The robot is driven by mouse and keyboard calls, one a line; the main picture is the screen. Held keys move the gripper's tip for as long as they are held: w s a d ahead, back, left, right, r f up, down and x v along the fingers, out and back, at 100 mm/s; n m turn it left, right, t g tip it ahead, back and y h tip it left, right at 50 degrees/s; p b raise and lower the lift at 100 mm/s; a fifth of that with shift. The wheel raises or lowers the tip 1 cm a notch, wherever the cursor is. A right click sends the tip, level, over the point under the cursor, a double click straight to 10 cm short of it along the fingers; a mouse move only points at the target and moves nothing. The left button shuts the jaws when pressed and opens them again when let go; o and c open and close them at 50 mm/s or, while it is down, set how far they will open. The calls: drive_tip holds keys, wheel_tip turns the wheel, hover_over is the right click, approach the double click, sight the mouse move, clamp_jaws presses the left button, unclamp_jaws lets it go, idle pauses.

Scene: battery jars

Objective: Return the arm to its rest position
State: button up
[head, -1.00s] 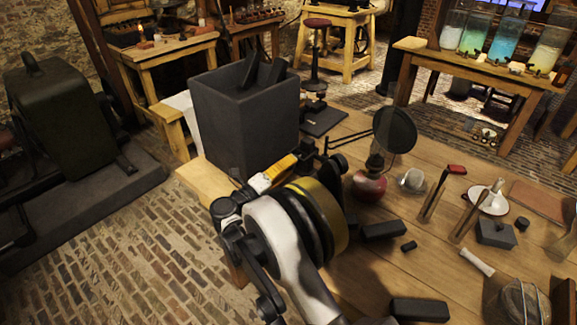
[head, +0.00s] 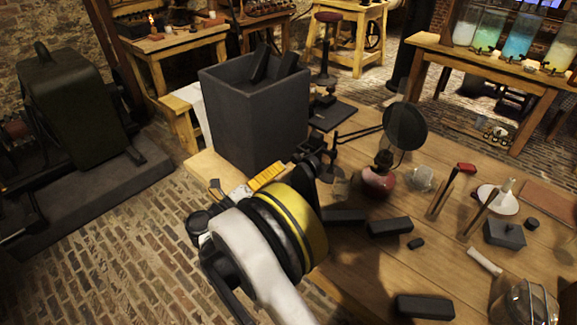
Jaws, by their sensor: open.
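My arm, with its white and yellow wrist, reaches up from the bottom of the head view over the left edge of the wooden table. My gripper (head: 265,178) is beyond the wrist, in front of the large dark box, and partly hidden by the wrist. Its dark finger parts stand apart on either side of a yellow piece. It is open, and I see nothing held in it. The dark box (head: 250,118) stands at the table's left corner, with two dark bars (head: 260,62) sticking out of its top.
Dark blocks (head: 390,227) lie right of my wrist, one partly hidden by it. A red-based lamp (head: 380,183) and round dark disc (head: 405,126) stand behind them. A glass jar (head: 526,303) is at front right. Brick floor (head: 120,240) lies open to the left.

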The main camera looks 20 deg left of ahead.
drive_tip(key=shift+v, duration=1.25)
drive_tip(key=w+d+r+n+t+y, duration=0.2)
drive_tip(key=w+r, duration=0.2)
drive_tip(key=r, duration=0.4)
drive_tip(key=w+d+r+n+t+y, duration=0.1)
drive_tip(key=w+r+n+y, duration=0.15)
drive_tip(key=r, duration=0.55)
drive_tip(key=w+d+r+n+t+y, duration=0.1)
drive_tip(key=w+d+r+n+t, duration=0.2)
drive_tip(key=r, duration=0.5)
drive_tip(key=w+d+r+n+g+y, duration=0.1)
drive_tip(key=d+r+n+g+y, duration=0.1)
drive_tip(key=d+r+n+y, duration=0.6)
drive_tip(key=s+d+f+n+g+h, duration=0.2)
drive_tip(key=s+d+f, duration=0.4)
drive_tip(key=s+d, duration=0.4)
drive_tip(key=s+d+f+n+g+h, duration=0.2)
drive_tip(key=s+d+f+n+g, duration=0.3)
drive_tip(key=s+d+f+g, duration=0.2)
drive_tip(key=s+d+f+n+g+h, duration=0.2)
drive_tip(key=s+d+f+n+g, duration=0.2)
drive_tip(key=s+d+f, duration=0.3)
drive_tip(key=s+d, duration=0.5)
drive_tip(key=d, duration=0.2)
drive_tip(key=shift+s, duration=0.3)
